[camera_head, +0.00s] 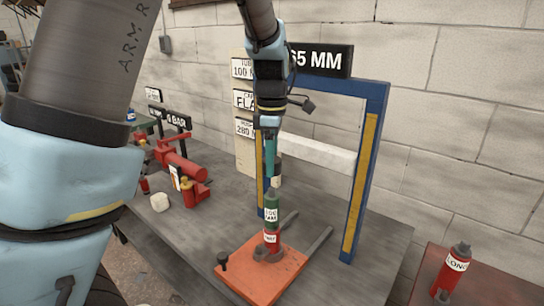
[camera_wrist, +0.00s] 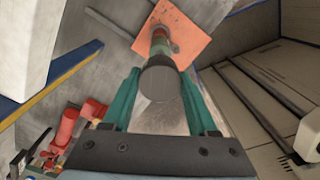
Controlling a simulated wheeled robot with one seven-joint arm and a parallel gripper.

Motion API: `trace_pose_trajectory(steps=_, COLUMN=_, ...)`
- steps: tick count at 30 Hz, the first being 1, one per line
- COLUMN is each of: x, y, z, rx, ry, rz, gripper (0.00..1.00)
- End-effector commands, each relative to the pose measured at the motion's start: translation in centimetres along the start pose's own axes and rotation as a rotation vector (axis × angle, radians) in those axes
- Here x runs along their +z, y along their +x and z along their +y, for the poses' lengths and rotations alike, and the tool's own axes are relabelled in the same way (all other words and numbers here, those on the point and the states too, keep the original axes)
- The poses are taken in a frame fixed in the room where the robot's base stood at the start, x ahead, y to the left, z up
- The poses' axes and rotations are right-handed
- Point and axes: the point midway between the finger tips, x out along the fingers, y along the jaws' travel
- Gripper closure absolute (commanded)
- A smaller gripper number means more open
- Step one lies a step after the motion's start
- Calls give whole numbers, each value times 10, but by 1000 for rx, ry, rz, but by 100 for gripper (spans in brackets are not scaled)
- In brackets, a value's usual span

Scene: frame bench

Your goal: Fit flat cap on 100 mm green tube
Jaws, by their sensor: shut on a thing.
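My gripper (camera_head: 271,160) points down with teal fingers shut on the flat cap (camera_head: 277,170), a dark grey cylinder with a pale label. In the wrist view, the cap's round grey end (camera_wrist: 160,83) lies between the fingers. The green tube (camera_head: 271,200), with a white "100" label, stands upright directly below the cap. It rises from a red labelled foot (camera_head: 270,240) on an orange plate (camera_head: 240,272). In the wrist view the cap hides much of the tube (camera_wrist: 161,45). I cannot tell whether cap and tube touch.
A blue frame (camera_head: 376,115) with yellow strips and a "65 MM" sign (camera_head: 325,60) stands close behind, with a white bar (camera_head: 318,152) across. A red clamp-like fixture (camera_head: 185,165) is on the left. A red bottle-shaped part labelled "LONG" (camera_head: 456,268) stands on a side table at right.

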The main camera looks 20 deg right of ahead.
Motion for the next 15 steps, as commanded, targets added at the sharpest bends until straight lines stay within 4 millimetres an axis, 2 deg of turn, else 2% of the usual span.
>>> trace_pose_trajectory(steps=1, x=0, y=8, z=0, rx=-1, ry=0, rz=0, gripper=100)
trace_pose_trajectory(steps=6, x=0, y=23, z=0, rx=-1, ry=0, rz=1, gripper=100)
trace_pose_trajectory(steps=15, x=0, y=31, z=0, rx=-1, ry=1, rz=1, gripper=100)
